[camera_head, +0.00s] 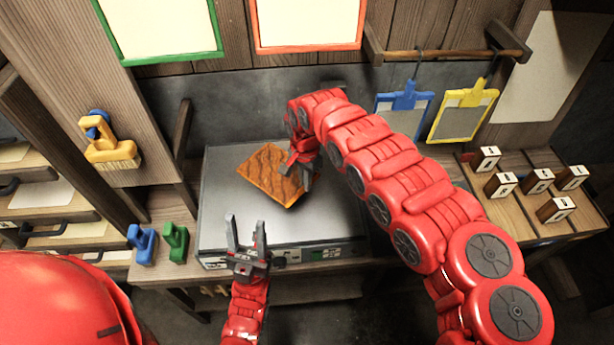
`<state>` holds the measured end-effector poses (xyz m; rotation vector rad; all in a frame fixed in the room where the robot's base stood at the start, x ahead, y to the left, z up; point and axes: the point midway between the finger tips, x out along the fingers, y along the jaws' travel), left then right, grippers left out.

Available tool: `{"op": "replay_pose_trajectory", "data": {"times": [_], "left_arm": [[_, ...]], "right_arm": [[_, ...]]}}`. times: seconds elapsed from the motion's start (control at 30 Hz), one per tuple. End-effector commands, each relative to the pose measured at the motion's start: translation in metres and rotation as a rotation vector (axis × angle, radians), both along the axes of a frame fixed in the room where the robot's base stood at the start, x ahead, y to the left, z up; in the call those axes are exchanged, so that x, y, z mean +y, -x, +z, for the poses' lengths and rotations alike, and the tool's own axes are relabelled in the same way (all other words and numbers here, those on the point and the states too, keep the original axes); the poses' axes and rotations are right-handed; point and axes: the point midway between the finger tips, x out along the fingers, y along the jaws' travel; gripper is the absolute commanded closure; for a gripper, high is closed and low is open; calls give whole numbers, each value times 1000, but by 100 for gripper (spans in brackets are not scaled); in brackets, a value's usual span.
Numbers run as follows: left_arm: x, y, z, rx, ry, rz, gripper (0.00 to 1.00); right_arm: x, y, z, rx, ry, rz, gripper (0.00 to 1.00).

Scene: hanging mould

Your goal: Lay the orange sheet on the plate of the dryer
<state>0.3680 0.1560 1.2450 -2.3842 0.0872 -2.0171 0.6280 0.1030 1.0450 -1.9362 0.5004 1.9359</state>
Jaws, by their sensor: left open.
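The orange sheet (268,173), wrinkled and brownish-orange, is over the grey plate (225,215) of the dryer, left of the plate's middle and turned at an angle. It looks flat on the plate, but I cannot tell whether its right side is fully down. The dryer's front panel (320,253) faces me. My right gripper (298,170) is at the sheet's right edge, and its fingers partly cover that edge; whether they grip it is unclear. My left gripper (246,222) is open and empty, in front of the plate's near edge, apart from the sheet.
Blue (142,244) and green (175,242) handled tools stand left of the dryer. Blue (403,108) and yellow (463,112) framed screens hang from a rail at the right. Several wooden blocks (502,184) stand on the right bench. The plate's near part is clear.

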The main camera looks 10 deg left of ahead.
Motion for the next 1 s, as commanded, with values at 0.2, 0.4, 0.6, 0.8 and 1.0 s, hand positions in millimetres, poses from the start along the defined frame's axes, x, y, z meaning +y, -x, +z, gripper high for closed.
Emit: {"op": "replay_pose_trajectory", "data": {"times": [0.2,0.4,0.6,0.8,1.0], "left_arm": [[0,0,-18,0,0,0,50],[0,0,-35,0,0,0,50],[0,0,-42,0,0,0,50],[0,0,-41,0,0,0,50],[0,0,-41,0,0,0,50]], "right_arm": [[0,0,-25,-1,0,1,100],[0,-1,-49,-1,0,2,100],[-1,-1,-61,-1,0,3,100],[-1,0,-61,-1,0,3,100],[-1,0,-61,0,1,2,100]]}}
